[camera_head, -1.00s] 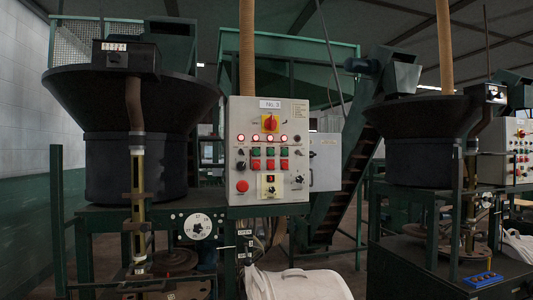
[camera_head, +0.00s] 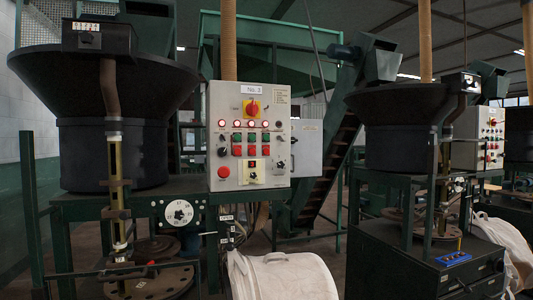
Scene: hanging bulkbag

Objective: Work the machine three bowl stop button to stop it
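The grey control panel labelled No. 3 (camera_head: 280,115) stands in the middle of the view, facing me. It has a red knob on a yellow plate (camera_head: 252,107) near the top and a row of lit red lamps below it. Under the lamps are rows of small green and red buttons (camera_head: 252,150). A larger round red button (camera_head: 223,171) sits at the lower left. The small labels are too small to read, so I cannot tell which button is the bowl stop. Neither of my grippers is in view.
A large black bowl (camera_head: 110,90) on a green frame stands left of the panel.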

